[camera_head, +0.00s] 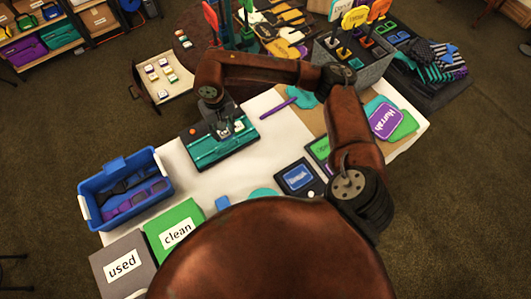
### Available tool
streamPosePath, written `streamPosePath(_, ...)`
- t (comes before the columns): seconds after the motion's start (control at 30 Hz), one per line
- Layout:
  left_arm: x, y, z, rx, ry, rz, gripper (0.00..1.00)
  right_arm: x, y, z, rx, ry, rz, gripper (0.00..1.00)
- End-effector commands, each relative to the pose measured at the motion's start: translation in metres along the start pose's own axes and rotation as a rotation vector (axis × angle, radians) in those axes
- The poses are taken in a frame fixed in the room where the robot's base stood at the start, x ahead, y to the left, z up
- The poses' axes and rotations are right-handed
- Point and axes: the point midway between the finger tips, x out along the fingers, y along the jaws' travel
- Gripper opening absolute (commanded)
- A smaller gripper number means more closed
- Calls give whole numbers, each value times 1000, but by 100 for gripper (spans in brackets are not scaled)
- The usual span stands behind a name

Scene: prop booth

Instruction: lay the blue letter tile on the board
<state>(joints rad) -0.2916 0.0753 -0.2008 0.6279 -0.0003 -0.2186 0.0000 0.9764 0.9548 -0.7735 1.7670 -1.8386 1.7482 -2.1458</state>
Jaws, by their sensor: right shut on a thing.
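The board (203,155) is teal with a dark back part and lies on the white table, left of centre. My right gripper (222,127) reaches over its back part, pointing down. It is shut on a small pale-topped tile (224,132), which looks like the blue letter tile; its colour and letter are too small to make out. I cannot tell whether the tile touches the board. Other small pieces show on the board to either side, one with orange and one white (239,126). My left gripper is out of view.
A tray of letter tiles (148,92) stands behind left. A purple stick (279,107) and a dark framed card (297,178) lie right of the board.

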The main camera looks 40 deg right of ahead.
Motion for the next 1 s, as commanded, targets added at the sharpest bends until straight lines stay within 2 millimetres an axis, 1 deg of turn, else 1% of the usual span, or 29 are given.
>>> streamPosePath(0.03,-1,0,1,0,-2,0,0,4,8,6,1,-3,2,17)
streamPosePath(0.37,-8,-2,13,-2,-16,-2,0,38,62,60,1,-4,4,17)
streamPosePath(0.5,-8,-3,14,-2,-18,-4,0,65,77,75,1,-5,3,17)
streamPosePath(0.6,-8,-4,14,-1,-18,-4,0,79,85,83,0,-3,1,17)
streamPosePath(0.7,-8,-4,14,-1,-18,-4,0,87,90,87,0,-2,0,17)
streamPosePath(0.87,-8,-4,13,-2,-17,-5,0,94,94,91,-1,0,1,17)
streamPosePath(0.93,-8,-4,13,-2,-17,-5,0,100,97,94,0,-2,2,17)
streamPosePath(1.0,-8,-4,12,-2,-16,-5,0,110,95,94,-1,-4,-1,17)
